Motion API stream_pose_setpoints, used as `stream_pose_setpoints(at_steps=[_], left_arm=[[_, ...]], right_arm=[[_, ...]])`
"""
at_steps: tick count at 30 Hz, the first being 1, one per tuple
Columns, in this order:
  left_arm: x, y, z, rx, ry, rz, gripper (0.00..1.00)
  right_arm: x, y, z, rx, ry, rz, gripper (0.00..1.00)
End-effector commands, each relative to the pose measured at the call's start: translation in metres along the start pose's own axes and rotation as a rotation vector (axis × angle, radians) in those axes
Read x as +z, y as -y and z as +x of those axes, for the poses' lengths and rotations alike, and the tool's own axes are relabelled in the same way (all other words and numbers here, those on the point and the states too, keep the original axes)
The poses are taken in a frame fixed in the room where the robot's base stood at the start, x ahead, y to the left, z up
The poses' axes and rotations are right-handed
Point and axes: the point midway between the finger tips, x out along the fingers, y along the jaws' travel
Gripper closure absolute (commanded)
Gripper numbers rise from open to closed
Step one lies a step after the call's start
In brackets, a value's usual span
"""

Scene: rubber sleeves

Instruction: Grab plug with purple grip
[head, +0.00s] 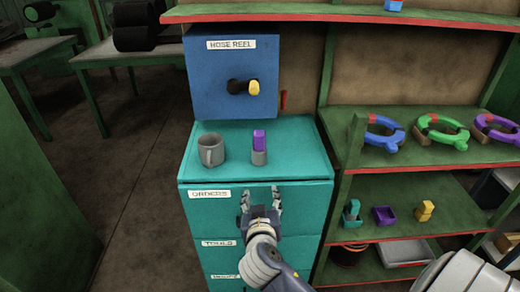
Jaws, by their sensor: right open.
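The plug with the purple grip (259,140) stands upright on the teal cabinet top (300,150), its grey lower part (259,158) below the purple part. A grey mug (211,151) stands to its left, apart from it. My right gripper (261,192) is open and empty. In the picture it is just below the plug, in front of the cabinet's upper drawer, with its fingers pointing up towards the plug. My left gripper is not in view.
A blue hose reel box (215,80) with a yellow-ended handle (253,88) is behind the plug. Green shelves at right hold blue (383,135), green (444,136) and purple (495,130) ring-shaped items, plus small pieces, including a purple one (384,216). A red-edged shelf (300,14) spans above.

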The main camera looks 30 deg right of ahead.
Motion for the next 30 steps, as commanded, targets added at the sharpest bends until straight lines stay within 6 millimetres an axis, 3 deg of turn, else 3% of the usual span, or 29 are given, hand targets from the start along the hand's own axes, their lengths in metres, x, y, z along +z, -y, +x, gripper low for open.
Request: stream_pose_setpoints(at_steps=[1,3,6,9,18,25,30], left_arm=[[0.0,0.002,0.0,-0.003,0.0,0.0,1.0],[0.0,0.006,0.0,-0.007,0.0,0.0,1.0],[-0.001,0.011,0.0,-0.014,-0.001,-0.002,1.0],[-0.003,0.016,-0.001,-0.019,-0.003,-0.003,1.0],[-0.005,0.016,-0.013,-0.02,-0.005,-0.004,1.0],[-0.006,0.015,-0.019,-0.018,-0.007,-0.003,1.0],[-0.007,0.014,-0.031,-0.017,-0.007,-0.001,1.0]], right_arm=[[-0.028,-0.002,0.0,0.02,-0.078,0.042,0.48],[-0.058,-0.006,-0.003,0.042,-0.168,0.094,0.48],[-0.087,-0.01,-0.007,0.059,-0.257,0.144,0.48],[-0.104,-0.012,-0.007,0.067,-0.304,0.167,0.48],[-0.121,-0.017,0.034,0.068,-0.314,0.17,0.48],[-0.126,-0.017,0.05,0.068,-0.312,0.171,0.48],[-0.135,-0.018,0.071,0.069,-0.31,0.169,0.48]])
